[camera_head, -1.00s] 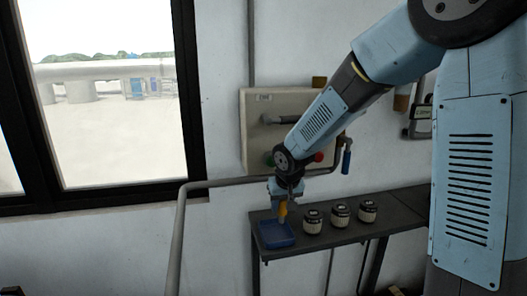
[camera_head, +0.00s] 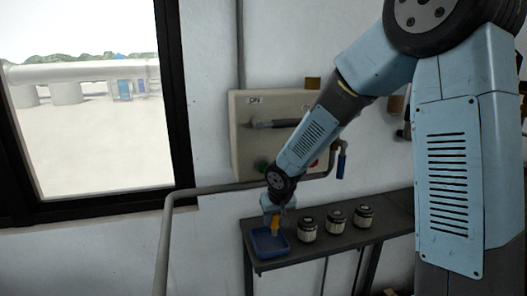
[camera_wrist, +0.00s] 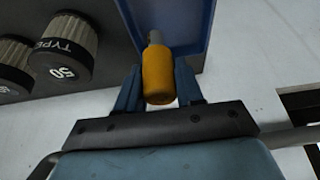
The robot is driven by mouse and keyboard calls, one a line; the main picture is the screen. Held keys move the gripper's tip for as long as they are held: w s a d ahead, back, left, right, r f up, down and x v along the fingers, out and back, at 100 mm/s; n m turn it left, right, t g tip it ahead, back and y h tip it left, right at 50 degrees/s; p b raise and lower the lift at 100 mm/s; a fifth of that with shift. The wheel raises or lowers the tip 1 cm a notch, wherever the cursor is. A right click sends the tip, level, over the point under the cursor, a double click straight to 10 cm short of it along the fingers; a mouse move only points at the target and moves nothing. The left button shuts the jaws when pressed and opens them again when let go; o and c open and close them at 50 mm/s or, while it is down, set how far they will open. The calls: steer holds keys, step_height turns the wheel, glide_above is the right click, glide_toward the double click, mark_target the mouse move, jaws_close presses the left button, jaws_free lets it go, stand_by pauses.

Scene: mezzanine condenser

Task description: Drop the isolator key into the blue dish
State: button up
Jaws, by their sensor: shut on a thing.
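The isolator key shows as a yellow-orange cylinder (camera_wrist: 158,78) with a short grey shank, between the fingers of my gripper (camera_wrist: 158,90) in the wrist view. My gripper is shut on it. In the head view the yellow key (camera_head: 275,224) points down above the blue dish (camera_head: 262,250), which sits at the left end of a dark shelf. The wrist view shows the dish's blue wall (camera_wrist: 203,30) beyond and around the shank's end. I cannot tell whether the key touches the dish.
Several dark-lidded jars, the nearest here (camera_head: 307,230), stand on the shelf (camera_head: 345,243) right of the dish. A grey pipe (camera_head: 215,190) runs in front of the wall at the left. A switch box (camera_head: 245,130) with a handle is behind my arm.

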steer(key=shift+f, duration=0.9)
steer(key=o, duration=1.1)
steer(key=v, duration=1.3)
steer(key=shift+s+r, duration=0.15)
steer(key=shift+r, duration=0.15)
steer(key=shift+d, duration=0.1)
steer(key=s+d+r+m, duration=0.1)
steer(key=s+d+r, duration=0.2)
steer(key=s+d, duration=0.3)
steer(key=s+d+r+m+t, duration=0.1)
steer(key=s+d+r, duration=0.3)
steer(key=s+d, duration=0.2)
steer(key=s+d+r+m+h, duration=0.1)
steer(key=s+d+r, duration=0.2)
steer(key=s+d, duration=0.3)
steer(key=shift+s+d+r, duration=0.15)
steer(key=shift+s, duration=0.75)
steer(key=shift+s+d+r, duration=0.15)
steer(key=shift+s+d, duration=0.05)
steer(key=shift+s, duration=0.7)
